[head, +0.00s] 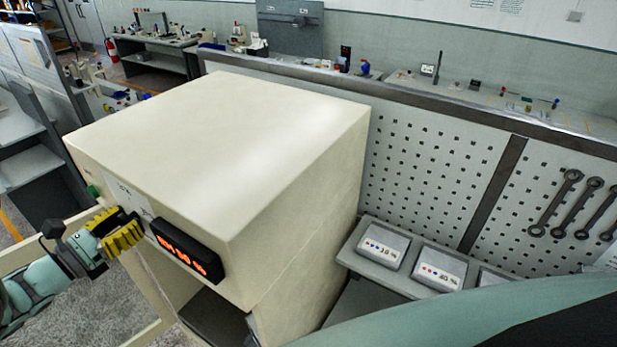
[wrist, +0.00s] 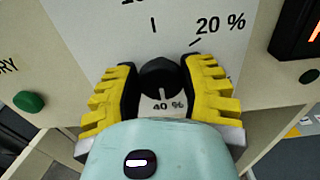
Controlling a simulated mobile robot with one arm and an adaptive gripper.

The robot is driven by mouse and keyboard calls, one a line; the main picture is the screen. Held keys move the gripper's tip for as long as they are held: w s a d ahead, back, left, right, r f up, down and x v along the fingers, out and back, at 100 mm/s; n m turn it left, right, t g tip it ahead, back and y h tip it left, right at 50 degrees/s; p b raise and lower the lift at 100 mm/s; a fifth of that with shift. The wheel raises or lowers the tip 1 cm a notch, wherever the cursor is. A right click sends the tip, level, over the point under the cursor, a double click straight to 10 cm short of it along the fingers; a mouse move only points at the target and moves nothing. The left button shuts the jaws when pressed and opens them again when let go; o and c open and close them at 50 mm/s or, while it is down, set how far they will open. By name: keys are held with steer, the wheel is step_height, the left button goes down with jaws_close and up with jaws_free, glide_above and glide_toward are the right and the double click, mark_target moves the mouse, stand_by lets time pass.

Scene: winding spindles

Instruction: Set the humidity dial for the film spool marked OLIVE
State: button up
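The humidity dial is a round black knob (wrist: 160,75) with a white pointer line aimed down at the "40 %" label in the wrist view. A "20 %" label is at its upper right and a cut-off label above. My gripper (wrist: 161,76) has its yellow, black-padded fingers closed around the dial, one on each side. In the head view my gripper (head: 128,228) is at the cabinet's front face and hides the dial. The cream cabinet (head: 215,130) carries a black display (head: 186,250) with orange characters I cannot read surely. No spool marked OLIVE can be made out.
A green button (wrist: 29,101) is left of the dial. Grey boxes (head: 384,246) and (head: 439,267) with coloured dots and numbers stand on a ledge right of the cabinet. Wrenches (head: 556,203) hang on the pegboard (head: 430,170). The cabinet has an open bay below.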

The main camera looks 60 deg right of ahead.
steer(key=o, duration=0.5)
steer(key=shift+a, duration=0.1)
steer(key=a, duration=1.1)
steer(key=shift+s+a, duration=0.25)
steer(key=shift+a, duration=0.05)
